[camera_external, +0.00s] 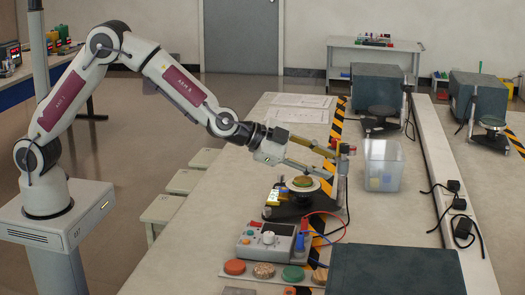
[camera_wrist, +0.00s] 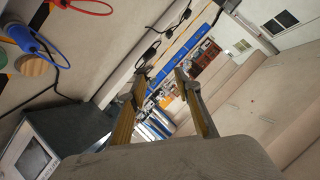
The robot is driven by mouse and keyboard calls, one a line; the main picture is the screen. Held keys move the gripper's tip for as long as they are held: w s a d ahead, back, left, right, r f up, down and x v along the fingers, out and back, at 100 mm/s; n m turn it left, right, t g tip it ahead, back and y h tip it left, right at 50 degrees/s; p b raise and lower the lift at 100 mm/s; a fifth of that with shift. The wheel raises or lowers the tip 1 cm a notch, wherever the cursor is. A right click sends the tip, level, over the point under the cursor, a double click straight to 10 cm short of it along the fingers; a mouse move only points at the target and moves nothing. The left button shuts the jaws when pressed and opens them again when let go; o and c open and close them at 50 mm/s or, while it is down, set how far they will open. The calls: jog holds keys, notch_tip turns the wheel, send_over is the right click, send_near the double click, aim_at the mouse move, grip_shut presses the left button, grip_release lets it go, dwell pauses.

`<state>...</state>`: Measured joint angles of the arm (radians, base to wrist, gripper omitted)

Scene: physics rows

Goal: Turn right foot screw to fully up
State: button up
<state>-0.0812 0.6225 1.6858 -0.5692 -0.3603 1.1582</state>
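My gripper (camera_external: 334,161) is open, its two fingers spread apart, and it points right above the apparatus. In the wrist view my gripper (camera_wrist: 161,78) shows a clear gap between the fingertips with nothing held. The right foot screw cannot be made out at the base. The wrist view does not clearly show the apparatus.
A grey control box (camera_external: 268,240) with red and blue cables stands in front of the apparatus. A clear bin (camera_external: 383,165) stands to the right. Several coloured discs (camera_external: 263,271) and a dark panel (camera_external: 395,272) lie near the front. The table's left part (camera_external: 215,215) is clear.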

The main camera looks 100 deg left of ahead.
jog(key=shift+a+r+n+y, duration=0.1)
jog(key=shift+a+n+y, duration=0.2)
jog(key=shift+n, duration=0.5)
jog(key=s+f+n+g+y, duration=0.2)
jog(key=s+f+n, duration=0.3)
jog(key=s, duration=0.1)
jog(key=s+d+f+n+g+y, duration=0.1)
jog(key=s+f+n+g+y, duration=0.1)
jog(key=s+f+n, duration=0.3)
jog(key=s+d+f+n+g+y, duration=0.1)
jog(key=s+f+n+g+y, duration=0.2)
jog(key=s+f+n, duration=0.2)
jog(key=shift+s+d+f+n+y, duration=0.1)
jog(key=shift+s+n+y, duration=0.3)
jog(key=shift+s+n, duration=0.45)
jog(key=shift+s, duration=0.6)
jog(key=shift+w+f, duration=0.1)
